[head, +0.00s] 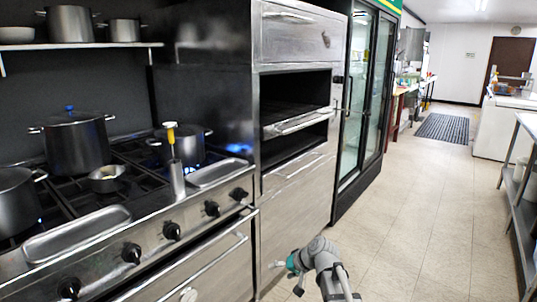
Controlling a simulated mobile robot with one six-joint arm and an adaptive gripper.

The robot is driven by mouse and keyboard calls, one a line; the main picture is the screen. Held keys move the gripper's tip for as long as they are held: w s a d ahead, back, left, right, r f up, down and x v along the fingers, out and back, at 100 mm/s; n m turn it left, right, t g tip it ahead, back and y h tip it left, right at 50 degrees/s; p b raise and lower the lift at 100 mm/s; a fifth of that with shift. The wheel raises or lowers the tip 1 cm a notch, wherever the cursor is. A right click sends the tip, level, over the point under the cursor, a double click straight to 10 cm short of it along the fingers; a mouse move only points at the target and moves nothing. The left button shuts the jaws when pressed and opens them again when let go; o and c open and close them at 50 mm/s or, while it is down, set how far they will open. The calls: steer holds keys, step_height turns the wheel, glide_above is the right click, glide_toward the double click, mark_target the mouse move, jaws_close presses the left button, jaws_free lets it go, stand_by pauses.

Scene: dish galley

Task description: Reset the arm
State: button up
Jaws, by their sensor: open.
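My arm (327,268) rises from the bottom edge of the head view, right of centre, and bends over to the left. My gripper (285,277) is at its left end, beside a teal part of the arm, small and hard to make out. Its jaws appear apart, with nothing seen between them. It shows in front of the lower steel front of the oven unit (300,195); whether it touches that front cannot be told.
A stove (150,245) with lit burners and several pots, including a tall lidded pot (77,145), stands at left. A glass-door fridge (362,95) stands beyond the oven unit. The tiled floor (435,205) is clear up to a dark mat (443,128). A steel shelf table (520,195) edges the right.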

steer(key=s+d+f+g+h, duration=0.2)
steer(key=s+d+f+h, duration=0.15)
steer(key=s+d, duration=0.4)
steer(key=s+d+f+g+h, duration=0.2)
steer(key=s+d+h, duration=0.35)
steer(key=s, duration=0.35)
step_height(320, 180, up, 29)
steer(key=y+p, duration=0.1)
steer(key=p, duration=2.7)
steer(key=shift+w+f, duration=0.2)
